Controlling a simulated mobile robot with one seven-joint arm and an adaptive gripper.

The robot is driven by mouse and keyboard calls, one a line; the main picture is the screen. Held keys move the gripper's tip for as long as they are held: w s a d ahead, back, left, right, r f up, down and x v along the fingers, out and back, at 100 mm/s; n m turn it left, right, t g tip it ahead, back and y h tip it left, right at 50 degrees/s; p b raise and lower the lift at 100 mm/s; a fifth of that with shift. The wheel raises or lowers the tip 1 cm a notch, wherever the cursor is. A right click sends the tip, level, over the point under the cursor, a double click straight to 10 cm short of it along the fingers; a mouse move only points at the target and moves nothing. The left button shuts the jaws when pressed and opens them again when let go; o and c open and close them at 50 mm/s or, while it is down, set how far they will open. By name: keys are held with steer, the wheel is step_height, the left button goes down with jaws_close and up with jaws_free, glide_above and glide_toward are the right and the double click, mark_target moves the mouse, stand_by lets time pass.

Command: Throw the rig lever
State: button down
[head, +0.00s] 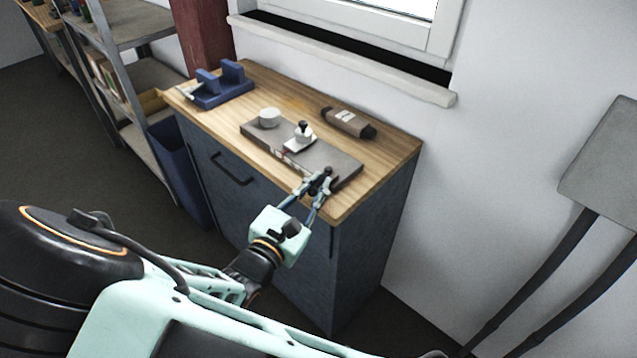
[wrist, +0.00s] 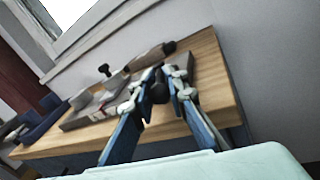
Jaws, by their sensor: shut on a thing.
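The rig is a flat grey plate (head: 252,131) on the wooden top of a dark blue cabinet. It carries a white round knob (head: 269,117) and a small white block with a black knob (head: 304,132). The lever (head: 327,172), with a dark ball end, is at the plate's near right end. My gripper (head: 319,186) is shut on the lever there, its fingers on either side. In the wrist view the dark lever end (wrist: 159,92) shows between the fingertips of my gripper (wrist: 160,85). The lever's base is mostly hidden by the fingers.
A brown cylindrical tool (head: 348,122) lies behind the plate. A blue holder (head: 222,84) stands at the back left of the wooden top (head: 395,150). A window sill (head: 340,58) juts from the wall behind. A grey shelf stands left, and a blue bin (head: 180,165) beside the cabinet.

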stand_by(0.3)
steer(key=c, duration=1.9)
jaws_free()
steer(key=shift+s, duration=0.15)
steer(key=v, duration=1.2)
steer(key=shift+d, duration=0.1)
steer(key=shift+c, duration=0.4)
